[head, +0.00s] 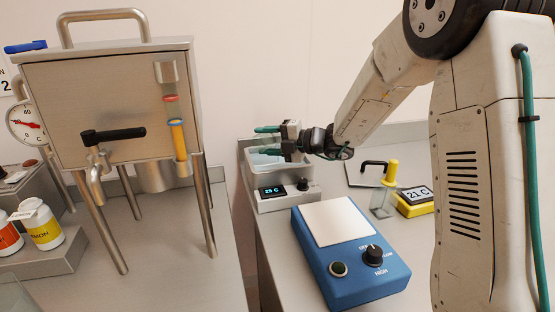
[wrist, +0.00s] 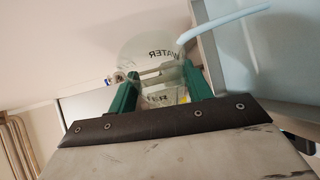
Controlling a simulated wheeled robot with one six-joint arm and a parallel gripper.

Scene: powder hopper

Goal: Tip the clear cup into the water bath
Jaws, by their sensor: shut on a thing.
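My gripper (head: 268,139) is over the water bath (head: 290,200), a pale box with a lit display reading about 23 C. In the wrist view, my green fingers (wrist: 160,92) are shut on the clear cup (wrist: 148,52), which carries the word WATER. The cup is hard to make out in the head view, so its exact tilt is unclear. A pale blue curved streak (wrist: 225,22) runs from beside the cup toward the upper right. It looks like liquid, but I cannot be sure.
A blue box with a white plate (head: 335,222) and a dial stands in front of the bath. The steel hopper (head: 110,100) stands on legs at the left.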

